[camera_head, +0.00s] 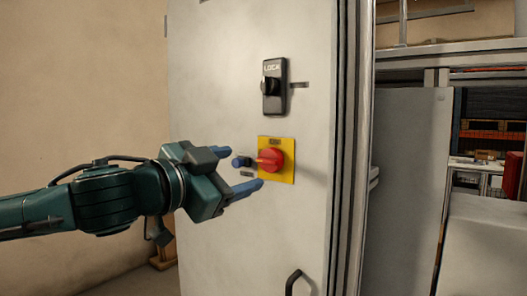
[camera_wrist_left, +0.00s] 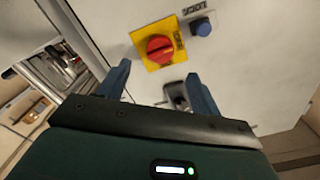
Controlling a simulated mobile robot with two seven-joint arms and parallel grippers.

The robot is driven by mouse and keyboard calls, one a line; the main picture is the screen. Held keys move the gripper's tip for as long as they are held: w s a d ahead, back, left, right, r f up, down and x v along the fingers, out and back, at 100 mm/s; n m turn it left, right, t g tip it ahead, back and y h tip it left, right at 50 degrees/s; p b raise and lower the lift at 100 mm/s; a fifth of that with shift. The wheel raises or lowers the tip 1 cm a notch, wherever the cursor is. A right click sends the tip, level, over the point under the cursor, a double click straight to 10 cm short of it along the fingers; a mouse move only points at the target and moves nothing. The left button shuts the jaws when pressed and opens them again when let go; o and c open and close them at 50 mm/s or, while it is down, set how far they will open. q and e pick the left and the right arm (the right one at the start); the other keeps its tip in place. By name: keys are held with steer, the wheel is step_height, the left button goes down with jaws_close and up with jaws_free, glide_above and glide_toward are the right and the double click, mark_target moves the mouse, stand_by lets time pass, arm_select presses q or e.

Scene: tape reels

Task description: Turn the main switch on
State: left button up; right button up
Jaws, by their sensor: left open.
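The main switch is a red rotary knob (camera_head: 270,160) on a yellow plate (camera_head: 288,142), fixed to a pale cabinet door. It also shows in the left wrist view (camera_wrist_left: 160,48), where its grip ridge lies roughly crosswise. My left gripper (camera_head: 241,168) is open and empty, just left of the knob in the head view, its blue fingertips pointing toward the plate. In the left wrist view the knob is seen beyond the gap between the fingertips (camera_wrist_left: 157,72), apparently apart from them. The on or off position cannot be told. My right gripper is not in view.
A black LOCK handle (camera_head: 272,86) is above the switch. A dark door handle (camera_head: 291,283) is below. The door's right edge has metal trim.

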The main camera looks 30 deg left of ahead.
mark_target(265, 162)
arm_select(q)
steer(key=shift+w+d+p, duration=0.1)
steer(key=shift+w+p, duration=0.85)
steer(key=shift+w, duration=0.5)
steer(key=shift+w+f, duration=0.1)
steer(key=shift+w, duration=0.4)
steer(key=shift+w+d, duration=0.2)
steer(key=shift+w, duration=1.9)
steer(key=shift+c, duration=0.4)
steer(key=c, duration=0.9)
